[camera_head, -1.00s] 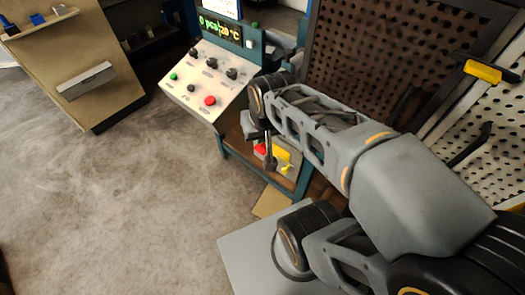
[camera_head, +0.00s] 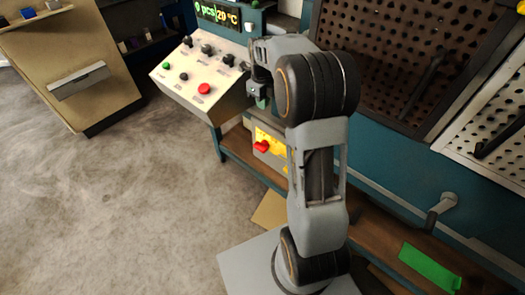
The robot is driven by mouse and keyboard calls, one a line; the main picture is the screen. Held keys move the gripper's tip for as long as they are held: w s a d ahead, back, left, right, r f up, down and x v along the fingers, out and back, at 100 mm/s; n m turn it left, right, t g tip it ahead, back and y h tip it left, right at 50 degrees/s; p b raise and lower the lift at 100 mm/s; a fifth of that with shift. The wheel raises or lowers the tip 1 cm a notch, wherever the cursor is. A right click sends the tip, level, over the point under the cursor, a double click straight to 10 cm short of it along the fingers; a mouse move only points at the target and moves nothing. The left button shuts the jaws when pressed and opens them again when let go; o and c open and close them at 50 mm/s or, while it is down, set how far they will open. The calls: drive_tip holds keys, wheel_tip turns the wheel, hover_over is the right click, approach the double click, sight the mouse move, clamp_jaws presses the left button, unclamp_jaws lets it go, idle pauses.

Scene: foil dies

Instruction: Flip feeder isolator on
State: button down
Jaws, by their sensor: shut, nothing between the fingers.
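A box low under the control panel carries a yellow plate (camera_head: 273,144) with a red handle (camera_head: 261,147), which looks like an isolator switch; no label on it is readable. The sloped control panel (camera_head: 176,87) above it has black knobs (camera_head: 207,49), a green button (camera_head: 167,65) and a red button (camera_head: 204,89). Their labels are too small to read. My gripper (camera_head: 259,92) is shut and empty, pointing down at the panel's right edge, above the red handle and apart from it.
A dark perforated board (camera_head: 385,60) stands behind my arm. A wooden cabinet (camera_head: 70,60) is at the far left. A green block (camera_head: 430,266) lies at lower right. Open floor lies left.

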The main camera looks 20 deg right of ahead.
sight(264, 149)
drive_tip(key=shift+w+d+f+m, duration=0.1)
drive_tip(key=shift+f+m, duration=0.05)
drive_tip(key=shift+m, duration=0.15)
wheel_tip(264, 149, down, 24)
drive_tip(key=b, duration=0.3)
drive_tip(key=shift+b, duration=0.4)
idle(0.4)
drive_tip(key=shift+s+d+f, duration=0.15)
drive_tip(key=shift+s+f, duration=0.25)
drive_tip(key=s+d+r+p, duration=0.2)
drive_tip(key=s+r, duration=0.3)
drive_tip(key=r, duration=0.5)
drive_tip(key=s+d+r+p, duration=0.3)
drive_tip(key=s+r, duration=0.3)
drive_tip(key=r, duration=0.5)
